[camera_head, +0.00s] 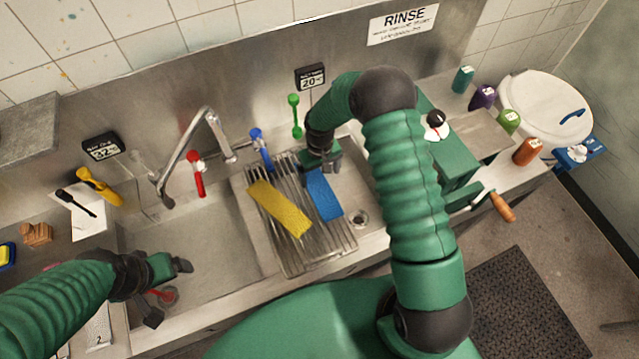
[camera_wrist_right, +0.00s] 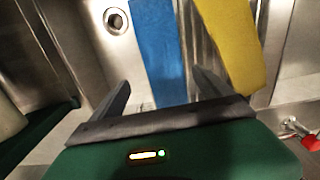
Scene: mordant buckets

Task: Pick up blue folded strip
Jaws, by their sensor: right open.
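The blue folded strip (camera_head: 324,194) lies at the right side of the metal drying rack, next to a yellow strip (camera_head: 279,207). My right gripper (camera_head: 322,165) is over the far end of the blue strip, and its arm comes in from the right. In the right wrist view the blue strip (camera_wrist_right: 158,52) runs between the two open fingers of the right gripper (camera_wrist_right: 165,92), which hold nothing. The yellow strip (camera_wrist_right: 229,40) is just outside the right finger there.
The drying rack (camera_head: 290,250) spans the right basin, with a drain (camera_head: 359,218) beside it. A faucet (camera_head: 205,130) rises behind the basins. A green box with a crank (camera_head: 462,165) and several coloured bottles stand at right.

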